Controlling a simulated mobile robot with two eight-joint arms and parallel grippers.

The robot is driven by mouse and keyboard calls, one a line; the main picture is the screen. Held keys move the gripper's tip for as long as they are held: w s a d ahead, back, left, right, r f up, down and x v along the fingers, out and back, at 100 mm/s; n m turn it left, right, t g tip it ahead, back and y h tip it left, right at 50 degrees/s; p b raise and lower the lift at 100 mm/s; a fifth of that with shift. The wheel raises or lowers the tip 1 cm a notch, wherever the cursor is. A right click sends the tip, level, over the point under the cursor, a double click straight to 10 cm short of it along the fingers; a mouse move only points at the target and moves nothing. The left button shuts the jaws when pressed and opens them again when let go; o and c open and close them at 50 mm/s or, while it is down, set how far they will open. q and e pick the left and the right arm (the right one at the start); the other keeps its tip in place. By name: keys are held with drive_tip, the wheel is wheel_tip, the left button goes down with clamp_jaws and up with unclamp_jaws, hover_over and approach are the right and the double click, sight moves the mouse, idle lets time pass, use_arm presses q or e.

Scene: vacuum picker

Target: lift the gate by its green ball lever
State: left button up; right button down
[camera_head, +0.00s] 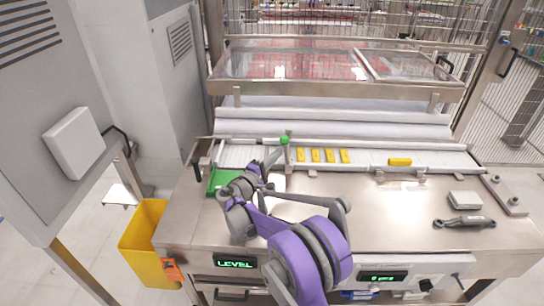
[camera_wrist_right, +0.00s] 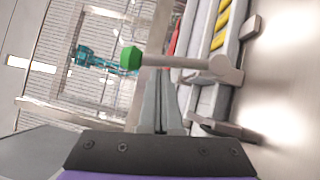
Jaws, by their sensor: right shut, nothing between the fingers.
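The green ball (camera_head: 284,140) tops a short lever at the back of the steel bench, left of the yellow pieces. In the right wrist view, the green ball (camera_wrist_right: 131,58) sits at the left end of a pale lever rod (camera_wrist_right: 180,64), which runs right to a grey pivot. My right gripper (camera_head: 274,157) is shut and empty, just below and left of the ball in the head view. In the wrist view its fingers (camera_wrist_right: 160,100) reach up to the rod; I cannot tell if they touch it. The gate itself is not clearly distinguishable. My left gripper is not in view.
Several yellow pieces (camera_head: 330,156) lie in the white channel, with another yellow piece (camera_head: 400,162) further right. A green tray (camera_head: 217,181) is left of my gripper. A yellow bin (camera_head: 143,241) stands at the left. A wrench-like tool (camera_head: 464,222) lies right.

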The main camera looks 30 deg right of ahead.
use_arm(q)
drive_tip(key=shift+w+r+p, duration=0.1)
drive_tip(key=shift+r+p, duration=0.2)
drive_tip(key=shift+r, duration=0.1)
use_arm(e)
drive_tip(key=shift+s+d+r+m+y, duration=0.2)
drive_tip(key=shift+d+r+m+y, duration=0.1)
drive_tip(key=shift+m, duration=0.2)
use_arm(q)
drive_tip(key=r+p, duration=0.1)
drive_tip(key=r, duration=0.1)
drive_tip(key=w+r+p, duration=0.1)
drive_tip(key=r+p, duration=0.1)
use_arm(e)
drive_tip(key=s+d+f+m+y, duration=0.1)
drive_tip(key=s+d+m+y, duration=0.4)
drive_tip(key=d+m+y, duration=0.2)
drive_tip(key=shift+d+f+m, duration=0.2)
drive_tip(key=shift+d+m, duration=0.35)
drive_tip(key=shift+m, duration=0.25)
drive_tip(key=shift+d+f, duration=0.1)
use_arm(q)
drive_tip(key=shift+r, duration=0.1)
